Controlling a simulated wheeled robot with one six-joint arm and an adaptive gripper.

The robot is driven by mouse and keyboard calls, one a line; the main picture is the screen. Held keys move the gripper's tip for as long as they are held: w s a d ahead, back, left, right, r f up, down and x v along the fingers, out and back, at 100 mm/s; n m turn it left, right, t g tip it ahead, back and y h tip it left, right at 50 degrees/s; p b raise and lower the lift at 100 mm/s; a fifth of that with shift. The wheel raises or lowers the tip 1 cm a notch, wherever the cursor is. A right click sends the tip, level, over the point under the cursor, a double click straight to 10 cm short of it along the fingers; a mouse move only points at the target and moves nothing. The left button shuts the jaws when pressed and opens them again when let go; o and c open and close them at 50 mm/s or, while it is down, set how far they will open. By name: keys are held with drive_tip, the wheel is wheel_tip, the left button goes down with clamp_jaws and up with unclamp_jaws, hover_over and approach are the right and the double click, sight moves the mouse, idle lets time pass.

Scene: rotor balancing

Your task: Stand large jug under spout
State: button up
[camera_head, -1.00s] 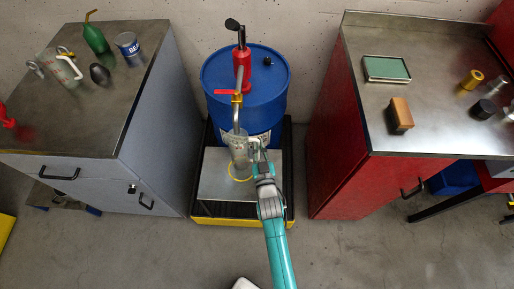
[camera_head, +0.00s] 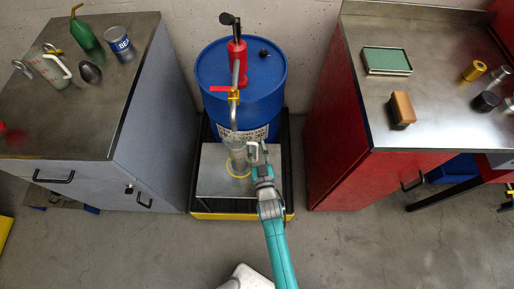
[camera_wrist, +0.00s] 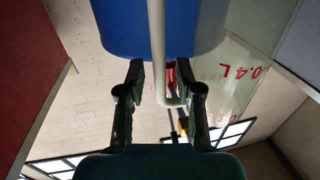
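The large clear jug (camera_head: 238,153) stands upright on the grey platform (camera_head: 212,180), at the yellow ring (camera_head: 238,174). It is beneath the curved metal spout (camera_head: 233,113) of the red pump (camera_head: 237,62) on the blue drum (camera_head: 213,75). Whether it is exactly centred cannot be told. My gripper (camera_wrist: 161,97) is open, with gaps on both sides of the handle. In the head view my gripper (camera_head: 260,152) is right of the jug.
The left grey cabinet (camera_head: 90,105) carries another clear jug (camera_head: 50,75), a green oil can (camera_head: 82,34), a tin (camera_head: 120,45) and a dark object (camera_head: 90,73). The right red cabinet (camera_head: 415,130) holds a green-topped tray (camera_head: 386,61) and a brown block (camera_head: 402,108). Floor in front is free.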

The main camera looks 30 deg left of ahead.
drive_tip(key=shift+s+d+r, duration=0.1)
drive_tip(key=v, duration=1.1)
drive_tip(key=shift+s+d, duration=0.25)
